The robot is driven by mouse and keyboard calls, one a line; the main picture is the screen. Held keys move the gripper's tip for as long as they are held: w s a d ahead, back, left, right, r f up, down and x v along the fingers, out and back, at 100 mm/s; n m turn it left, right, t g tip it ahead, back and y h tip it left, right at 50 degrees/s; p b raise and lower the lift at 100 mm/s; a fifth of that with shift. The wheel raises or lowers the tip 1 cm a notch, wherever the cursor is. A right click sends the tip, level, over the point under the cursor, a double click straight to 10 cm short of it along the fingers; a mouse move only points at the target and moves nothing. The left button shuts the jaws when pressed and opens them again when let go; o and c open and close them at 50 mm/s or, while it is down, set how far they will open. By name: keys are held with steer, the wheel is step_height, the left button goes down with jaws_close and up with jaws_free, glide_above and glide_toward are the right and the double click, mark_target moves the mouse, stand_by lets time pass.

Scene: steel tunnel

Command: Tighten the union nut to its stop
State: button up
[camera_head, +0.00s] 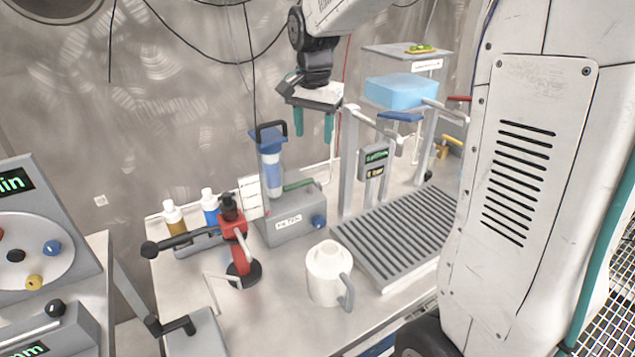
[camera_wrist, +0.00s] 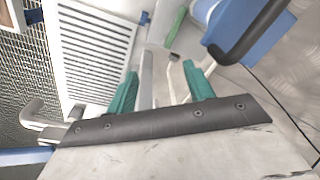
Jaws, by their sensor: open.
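My gripper (camera_head: 313,125) hangs above the back of the bench with its two teal fingers apart and nothing between them. It also shows open in the wrist view (camera_wrist: 160,74). I cannot pick out the union nut for certain in either view. A clear and blue cylinder (camera_head: 272,170) with a blue top and a black handle stands on a grey unit (camera_head: 285,232), below and left of my gripper. The unit has a blue knob (camera_head: 319,221) and a green bar (camera_head: 298,185). In the wrist view the green bar (camera_wrist: 175,26) lies beyond the fingers.
A slatted tray (camera_head: 392,238) and upright posts (camera_head: 348,160) stand right of the unit. A white jug (camera_head: 325,275) is in front. A red stand (camera_head: 240,245) with a long lever and several bottles (camera_head: 175,222) are at left. Cables hang on the wall.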

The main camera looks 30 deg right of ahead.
steer(key=w+d+f+m+g, duration=0.1)
steer(key=w+d+f+m, duration=0.1)
steer(key=w+f, duration=0.1)
steer(key=w+d+f+m+g, duration=0.1)
steer(key=w+d+f+m, duration=0.1)
steer(key=f, duration=0.4)
steer(key=w+d+f+m+g, duration=0.1)
steer(key=w+d+f+m, duration=0.1)
steer(key=w+f, duration=0.2)
steer(key=shift+w+d+f+m, duration=0.2)
steer(key=shift+w+f+m, duration=0.2)
steer(key=shift+w, duration=0.2)
steer(key=f, duration=0.5)
steer(key=s+f, duration=0.1)
steer(key=f, duration=0.2)
steer(key=shift+s+d+f, duration=0.1)
steer(key=shift+d+f, duration=0.05)
steer(key=shift+f, duration=0.1)
steer(key=c, duration=1)
steer(key=shift+o, duration=0.2)
